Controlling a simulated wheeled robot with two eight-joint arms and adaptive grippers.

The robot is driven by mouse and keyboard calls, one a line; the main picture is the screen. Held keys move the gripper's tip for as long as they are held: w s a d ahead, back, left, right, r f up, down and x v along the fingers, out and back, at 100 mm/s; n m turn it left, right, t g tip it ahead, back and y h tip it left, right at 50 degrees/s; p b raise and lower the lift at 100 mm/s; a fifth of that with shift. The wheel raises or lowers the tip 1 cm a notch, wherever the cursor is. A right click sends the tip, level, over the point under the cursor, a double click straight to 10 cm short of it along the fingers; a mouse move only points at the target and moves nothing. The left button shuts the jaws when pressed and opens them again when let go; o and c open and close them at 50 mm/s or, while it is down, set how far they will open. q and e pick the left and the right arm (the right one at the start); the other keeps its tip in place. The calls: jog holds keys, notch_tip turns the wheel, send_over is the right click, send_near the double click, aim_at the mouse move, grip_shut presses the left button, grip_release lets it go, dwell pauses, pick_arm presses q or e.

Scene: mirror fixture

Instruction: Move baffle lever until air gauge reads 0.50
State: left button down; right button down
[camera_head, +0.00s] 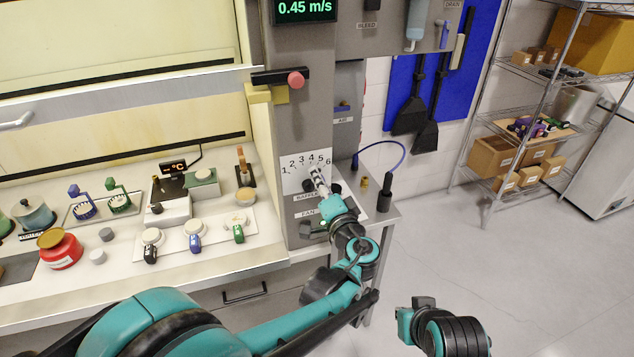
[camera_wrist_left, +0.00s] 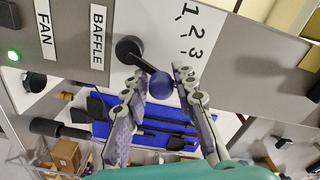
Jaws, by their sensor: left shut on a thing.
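The air gauge (camera_head: 305,8) is a dark display with green digits reading 0.45 m/s. Below it, the baffle dial plate (camera_head: 293,180) is white and numbered 1 to 6. The baffle lever shows in the left wrist view as a black hub and short arm (camera_wrist_left: 128,48) ending in a round purple-blue knob (camera_wrist_left: 161,86). My left gripper (camera_head: 317,176) is at the dial, and in the left wrist view its fingers (camera_wrist_left: 168,76) are closed around the knob. In the head view the gripper hides most of the lever, so its exact number is unclear. My right gripper's fingers do not show.
A FAN label and green light (camera_wrist_left: 14,56) sit beside the BAFFLE label (camera_wrist_left: 97,36). A red knob (camera_head: 296,80) projects above the dial. A black-handled post (camera_head: 385,192) and blue cable (camera_head: 385,144) stand right of it. The bench at left holds several bottles and tools.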

pick_arm(q)
jog(key=shift+w+r+m, duration=0.1)
jog(key=shift+m, duration=0.6)
jog(key=shift+d, duration=0.1)
jog(key=c, duration=1.3)
grip_release()
jog(key=shift+c, duration=0.2)
jog(key=shift+d, duration=0.1)
jog(key=v, duration=0.7)
jog(key=shift+s, duration=0.3)
